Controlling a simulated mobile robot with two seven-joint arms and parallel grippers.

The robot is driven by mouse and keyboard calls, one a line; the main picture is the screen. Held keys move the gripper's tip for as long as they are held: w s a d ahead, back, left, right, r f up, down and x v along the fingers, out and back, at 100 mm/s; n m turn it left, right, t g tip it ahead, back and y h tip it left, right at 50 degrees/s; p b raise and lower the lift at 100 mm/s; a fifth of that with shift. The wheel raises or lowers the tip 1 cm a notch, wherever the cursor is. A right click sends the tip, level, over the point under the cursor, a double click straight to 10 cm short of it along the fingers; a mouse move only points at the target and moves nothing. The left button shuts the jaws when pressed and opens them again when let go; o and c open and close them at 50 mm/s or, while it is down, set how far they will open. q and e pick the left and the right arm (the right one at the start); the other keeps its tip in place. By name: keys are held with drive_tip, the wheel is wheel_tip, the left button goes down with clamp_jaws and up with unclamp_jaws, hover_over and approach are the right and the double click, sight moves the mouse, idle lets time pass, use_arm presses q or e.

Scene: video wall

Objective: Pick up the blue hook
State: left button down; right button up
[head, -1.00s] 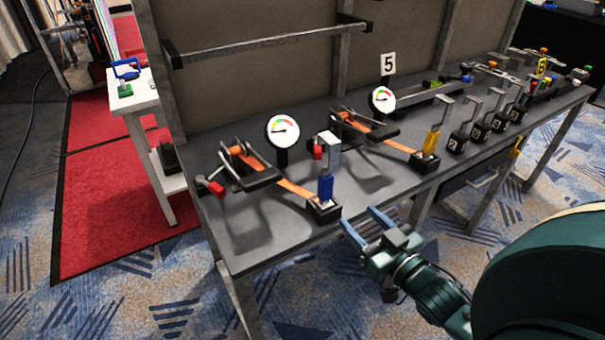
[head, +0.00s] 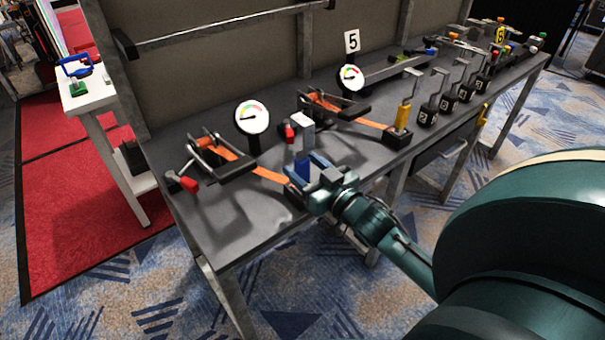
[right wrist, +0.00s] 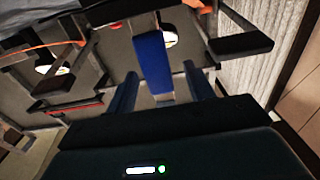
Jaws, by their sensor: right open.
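The blue hook has a blue handle (head: 302,168) and a grey metal top (head: 301,130). In the head view it stands at the front edge of the grey table, partly hidden by my right gripper. My right gripper (head: 306,172) is open, with its two blue fingers at the handle. In the right wrist view the blue handle (right wrist: 153,62) shows between and beyond the open fingers (right wrist: 160,90). I cannot tell whether either finger touches it. My left gripper is not in view.
The grey table (head: 235,225) holds orange strap devices, round gauges (head: 252,117) (head: 351,77), a yellow-handled hook (head: 403,116) and several black-handled hooks to the right. A red-handled lever (head: 188,183) is at the left. A white side table (head: 97,97) stands further left.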

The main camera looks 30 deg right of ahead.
sight(306, 168)
drive_tip(key=w, duration=0.3)
drive_tip(key=shift+w+a, duration=0.1)
drive_tip(key=shift+w, duration=0.05)
clamp_jaws()
idle(0.4)
